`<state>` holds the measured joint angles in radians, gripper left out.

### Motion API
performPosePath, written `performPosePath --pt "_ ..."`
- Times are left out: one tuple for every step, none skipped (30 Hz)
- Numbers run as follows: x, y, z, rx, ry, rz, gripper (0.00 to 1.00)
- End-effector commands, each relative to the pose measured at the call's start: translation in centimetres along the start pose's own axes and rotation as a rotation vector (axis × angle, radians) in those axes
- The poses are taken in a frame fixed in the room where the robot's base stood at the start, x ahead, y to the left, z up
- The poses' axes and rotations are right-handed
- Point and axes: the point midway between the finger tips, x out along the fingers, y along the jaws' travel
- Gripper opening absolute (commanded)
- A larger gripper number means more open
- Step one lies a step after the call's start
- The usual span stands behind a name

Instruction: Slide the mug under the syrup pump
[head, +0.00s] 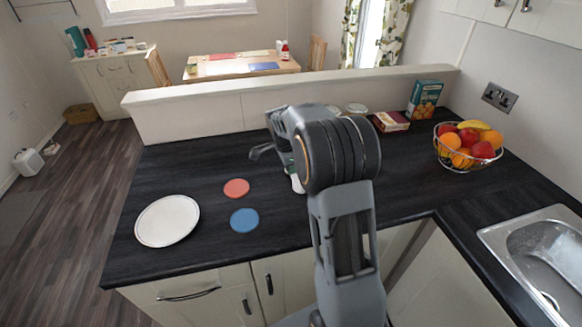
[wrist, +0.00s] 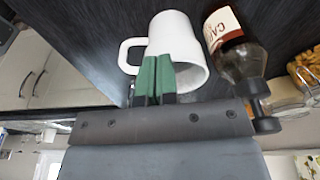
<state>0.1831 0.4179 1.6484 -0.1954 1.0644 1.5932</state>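The white mug (wrist: 182,40) shows in the wrist view with its handle to the left. My gripper (wrist: 153,76) has its two green fingertips together, with nothing between them. They overlap the mug's near side beside the handle; I cannot tell whether they touch it. The syrup bottle (wrist: 239,58), brown with a cream label, stands to the right of the mug, a small gap apart. Its black pump (wrist: 258,100) points toward the bottom of the wrist view. In the head view my arm hides the bottle and nearly all of the mug.
On the dark counter (head: 200,258) lie a white plate (head: 167,221), a red coaster (head: 236,188) and a blue coaster (head: 244,220). A fruit bowl (head: 468,164), a carton (head: 424,99) and a sink (head: 540,250) are to the right. Jars (wrist: 290,92) stand beyond the bottle.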

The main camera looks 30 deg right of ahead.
Motion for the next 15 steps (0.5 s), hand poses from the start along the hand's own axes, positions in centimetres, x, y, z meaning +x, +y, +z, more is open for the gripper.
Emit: performPosePath --pt "0.5 0.2 0.1 0.0 -0.001 0.011 0.0" --pt "0.5 0.2 0.1 0.0 -0.001 0.011 0.0" --pt "0.5 0.2 0.1 0.0 -0.001 0.012 0.0" --pt "0.5 0.2 0.1 0.0 -0.001 0.013 0.0" --pt "0.6 0.2 0.1 0.0 -0.002 0.013 0.0" --pt "0.6 0.2 0.3 -0.001 -0.002 0.014 0.0" --pt "0.6 0.2 0.5 -0.002 -0.002 0.014 0.0" --pt "0.6 0.2 0.8 -0.002 -0.002 0.014 0.0" --pt "0.6 0.3 1.2 -0.002 -0.001 0.015 0.0" --pt "0.6 0.3 1.5 -0.003 -0.001 0.015 0.0" --pt "0.5 0.3 1.8 -0.003 -0.001 0.015 0.0" --pt "0.4 0.3 1.8 -0.002 -0.001 0.015 0.0" --pt "0.4 0.3 1.8 -0.001 -0.001 0.015 0.0" --pt "0.3 0.3 1.8 -0.001 -0.001 0.015 0.0" --pt "0.3 0.3 1.7 -0.001 -0.001 0.015 0.0"
